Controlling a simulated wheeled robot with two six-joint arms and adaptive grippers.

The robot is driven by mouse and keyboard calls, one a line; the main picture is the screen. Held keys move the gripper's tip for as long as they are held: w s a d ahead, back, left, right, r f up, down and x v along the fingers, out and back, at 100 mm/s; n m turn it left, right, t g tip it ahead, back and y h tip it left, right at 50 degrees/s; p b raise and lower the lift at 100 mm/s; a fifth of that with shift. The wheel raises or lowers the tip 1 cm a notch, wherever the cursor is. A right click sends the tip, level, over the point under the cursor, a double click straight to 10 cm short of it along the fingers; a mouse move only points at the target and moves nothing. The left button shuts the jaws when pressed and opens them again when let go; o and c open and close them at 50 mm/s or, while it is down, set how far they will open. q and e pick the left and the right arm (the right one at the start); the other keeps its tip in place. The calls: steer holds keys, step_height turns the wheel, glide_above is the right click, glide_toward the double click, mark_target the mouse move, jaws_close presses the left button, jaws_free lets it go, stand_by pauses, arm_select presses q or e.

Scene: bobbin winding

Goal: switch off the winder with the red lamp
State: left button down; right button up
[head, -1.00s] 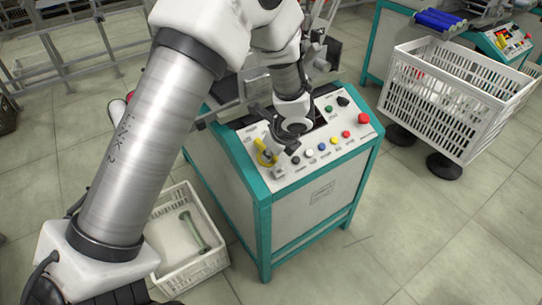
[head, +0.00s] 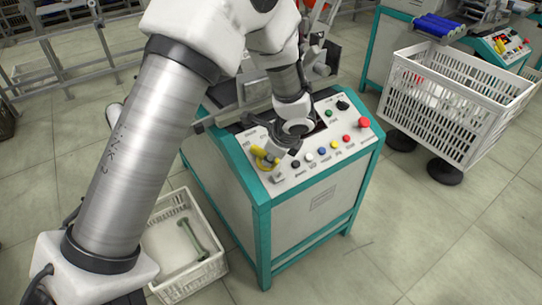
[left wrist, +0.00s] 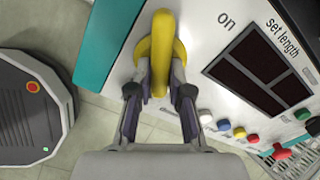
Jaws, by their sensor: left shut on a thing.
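The winder (head: 316,207) is a grey cabinet with a teal frame and a sloping white control panel. A yellow rotary switch (head: 262,162) is at the panel's near left corner. My left gripper (head: 270,153) reaches down over it. In the left wrist view, the left gripper's fingers (left wrist: 160,88) are shut on the bar of the yellow switch (left wrist: 160,45), one on each side. The bar points up the picture, and the word "on" is to its right. I cannot make out a lit red lamp; my arm hides part of the winder's back. My right gripper is not in view.
Beside the switch are several coloured buttons, a large red one (head: 364,123) and a dark display (left wrist: 262,62). A white crate (head: 183,285) with a green bobbin stands on the floor at left. A white basket (head: 455,95) and another winder (head: 500,45) are at right.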

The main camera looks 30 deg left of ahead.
arm_select(q)
steer(key=c, duration=1.1)
jaws_free()
steer(key=v, duration=1.2)
steer(key=shift+f, duration=0.1)
